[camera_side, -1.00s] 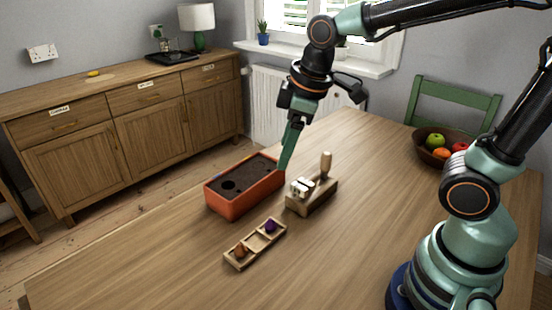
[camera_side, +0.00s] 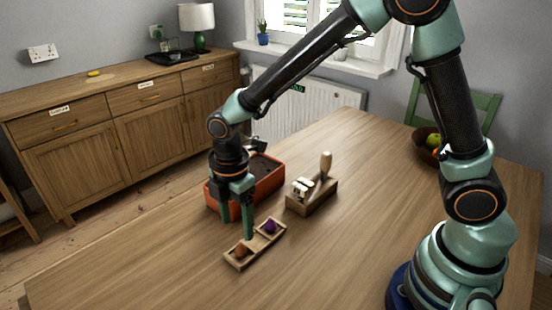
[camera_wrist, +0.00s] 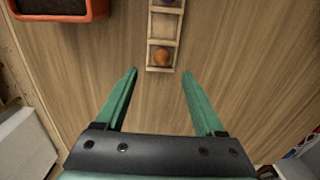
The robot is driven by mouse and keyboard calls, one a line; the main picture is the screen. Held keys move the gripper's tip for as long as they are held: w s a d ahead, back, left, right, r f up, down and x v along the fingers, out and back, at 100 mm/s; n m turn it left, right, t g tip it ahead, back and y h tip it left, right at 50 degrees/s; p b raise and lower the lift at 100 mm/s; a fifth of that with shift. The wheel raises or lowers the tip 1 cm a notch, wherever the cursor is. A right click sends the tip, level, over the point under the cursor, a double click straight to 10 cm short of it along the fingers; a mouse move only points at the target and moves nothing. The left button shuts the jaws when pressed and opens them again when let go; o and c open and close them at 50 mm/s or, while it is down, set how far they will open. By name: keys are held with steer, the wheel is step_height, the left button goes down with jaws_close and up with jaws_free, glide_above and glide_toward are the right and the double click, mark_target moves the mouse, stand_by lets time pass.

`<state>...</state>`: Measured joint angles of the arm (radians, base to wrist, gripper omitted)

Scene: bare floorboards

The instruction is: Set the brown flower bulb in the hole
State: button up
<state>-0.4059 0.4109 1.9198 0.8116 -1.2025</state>
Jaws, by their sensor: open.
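The brown flower bulb (camera_side: 241,250) sits in the near end compartment of a small wooden tray (camera_side: 262,240) on the table. In the wrist view the bulb (camera_wrist: 161,56) looks orange-brown and lies ahead of and between the open fingertips. My gripper (camera_side: 237,228) is open and empty, pointing down above the tray's near side; in the wrist view its green fingers (camera_wrist: 158,72) are spread wide. The orange planter (camera_side: 268,187) of dark soil stands behind my gripper. Its hole is hidden by my arm in the side view, and only a corner of the planter (camera_wrist: 98,10) shows in the wrist view.
A purple bulb (camera_side: 270,226) sits in the tray's far compartment; the middle one looks empty. A wooden holder with an upright-handled tool (camera_side: 313,193) stands right of the planter. A fruit bowl (camera_side: 426,148) is at the back right. The table's front is clear.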

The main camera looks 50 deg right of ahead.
mark_target(240, 245)
steer(key=shift+s+f, duration=0.15)
steer(key=shift+f, duration=3.4)
jaws_close()
